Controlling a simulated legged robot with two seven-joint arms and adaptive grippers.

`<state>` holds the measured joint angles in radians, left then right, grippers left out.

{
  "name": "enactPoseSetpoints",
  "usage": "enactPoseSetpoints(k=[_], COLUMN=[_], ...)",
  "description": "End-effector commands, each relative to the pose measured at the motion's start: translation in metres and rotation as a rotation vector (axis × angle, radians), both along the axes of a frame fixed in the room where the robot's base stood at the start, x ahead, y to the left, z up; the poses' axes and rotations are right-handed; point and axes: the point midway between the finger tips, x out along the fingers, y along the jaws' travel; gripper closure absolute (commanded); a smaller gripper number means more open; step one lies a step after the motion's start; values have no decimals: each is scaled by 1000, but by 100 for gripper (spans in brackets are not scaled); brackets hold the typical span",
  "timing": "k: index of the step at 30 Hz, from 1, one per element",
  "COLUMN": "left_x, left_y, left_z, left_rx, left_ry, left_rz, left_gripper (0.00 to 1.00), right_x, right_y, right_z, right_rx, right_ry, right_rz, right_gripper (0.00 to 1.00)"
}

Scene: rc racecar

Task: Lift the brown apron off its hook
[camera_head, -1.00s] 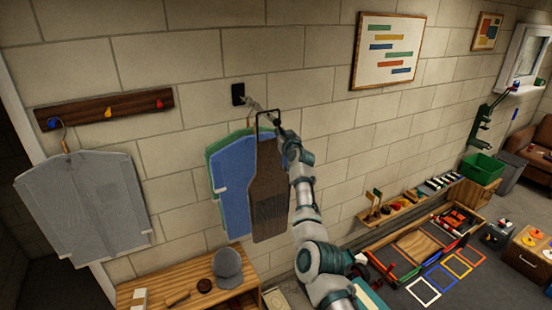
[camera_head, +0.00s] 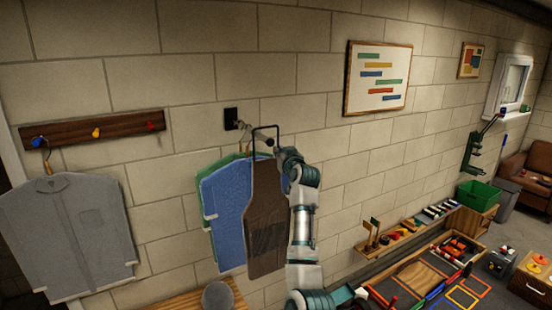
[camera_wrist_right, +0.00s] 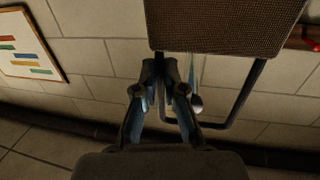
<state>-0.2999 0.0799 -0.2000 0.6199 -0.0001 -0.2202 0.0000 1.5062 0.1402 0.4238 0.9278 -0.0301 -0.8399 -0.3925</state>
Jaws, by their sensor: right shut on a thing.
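The brown apron (camera_head: 266,225) hangs upright in front of the wall, with a black wire loop (camera_head: 252,140) at its top. A silver hook rod (camera_head: 243,127) runs out from a black wall plate (camera_head: 231,118), and its tip appears inside the loop, below the loop's top bar. My right gripper (camera_head: 281,152) is shut at the right side of the loop. In the right wrist view its fingertips (camera_wrist_right: 165,68) meet beside the apron's edge (camera_wrist_right: 215,25), covering part of the loop. Whether the loop touches the rod is unclear. My left gripper is not in view.
A blue garment (camera_head: 228,205) and a green one (camera_head: 207,203) hang close behind the apron. A grey shirt (camera_head: 62,240) hangs at left from a pegged board (camera_head: 115,128). A wooden bench (camera_head: 180,304) stands below. The wall between shirt and blue garment is clear.

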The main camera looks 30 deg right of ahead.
Motion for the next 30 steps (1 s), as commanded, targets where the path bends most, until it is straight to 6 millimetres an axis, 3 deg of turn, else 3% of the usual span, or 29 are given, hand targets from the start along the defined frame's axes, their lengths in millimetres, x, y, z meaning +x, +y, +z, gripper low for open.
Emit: enactPoseSetpoints(k=[9,16,21,30], left_x=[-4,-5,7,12], left_y=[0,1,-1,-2], left_z=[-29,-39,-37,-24], left_rx=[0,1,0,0], left_ry=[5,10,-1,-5], left_rz=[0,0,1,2], left_gripper=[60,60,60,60], right_x=[-60,-101,-114,-117], right_y=[12,20,23,23], right_z=[-2,-1,3,17], right_rx=[-2,-2,0,0], right_ry=[-6,-4,-3,-3], right_rz=[-2,-1,0,0], right_gripper=[100,100,100,100])
